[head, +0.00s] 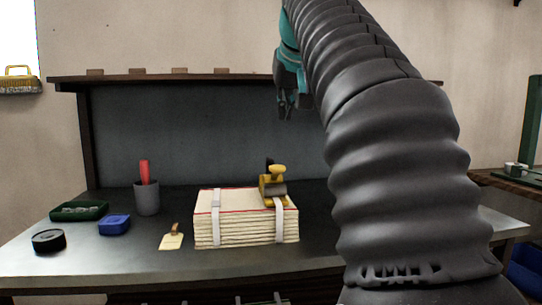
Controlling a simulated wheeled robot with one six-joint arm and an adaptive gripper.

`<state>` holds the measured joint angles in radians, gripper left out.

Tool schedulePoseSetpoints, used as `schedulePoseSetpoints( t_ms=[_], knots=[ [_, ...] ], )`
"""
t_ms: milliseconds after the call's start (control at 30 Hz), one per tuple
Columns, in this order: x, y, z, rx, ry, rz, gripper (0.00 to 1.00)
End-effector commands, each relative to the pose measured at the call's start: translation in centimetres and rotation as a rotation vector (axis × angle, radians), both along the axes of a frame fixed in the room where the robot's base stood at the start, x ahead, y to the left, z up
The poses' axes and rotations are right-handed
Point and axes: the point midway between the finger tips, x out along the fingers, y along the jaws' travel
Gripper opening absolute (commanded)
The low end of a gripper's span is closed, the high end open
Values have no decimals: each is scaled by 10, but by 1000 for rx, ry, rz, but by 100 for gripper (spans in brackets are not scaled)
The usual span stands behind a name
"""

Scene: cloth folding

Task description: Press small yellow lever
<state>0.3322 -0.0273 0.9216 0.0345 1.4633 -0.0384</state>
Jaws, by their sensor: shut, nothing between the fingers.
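A small yellow lever (278,170) with a rounded top stands on a yellow clamp-like device (266,188). The device sits on the right part of a stack of folded cream cloth (245,233), at a white strap (279,222). A dark part shows behind the lever. My gripper (284,113) hangs from my arm above and behind the stack, near the back panel. It is apart from the lever, higher up in the picture. Its fingers are small and dark, shut with nothing between them.
A grey cup (147,198) with a red handle, a green tray (80,212), a blue box (114,225), a black round container (48,241) and a tag (172,241) lie left on the workbench (120,262). A shelf (190,77) runs along the back. My arm hides the bench's right part.

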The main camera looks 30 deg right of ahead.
Motion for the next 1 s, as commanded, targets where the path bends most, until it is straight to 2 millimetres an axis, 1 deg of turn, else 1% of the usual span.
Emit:
schedulePoseSetpoints(
  t_ms=[200,367,833,900,1000],
  knots=[
    [1,0,-2,0,1,0,0],
    [11,-3,-14,1,2,0,0],
    [68,-20,-74,1,3,0,0],
    [68,-20,-86,0,0,0,0],
    [67,-19,-98,0,0,0,0]
  ],
)
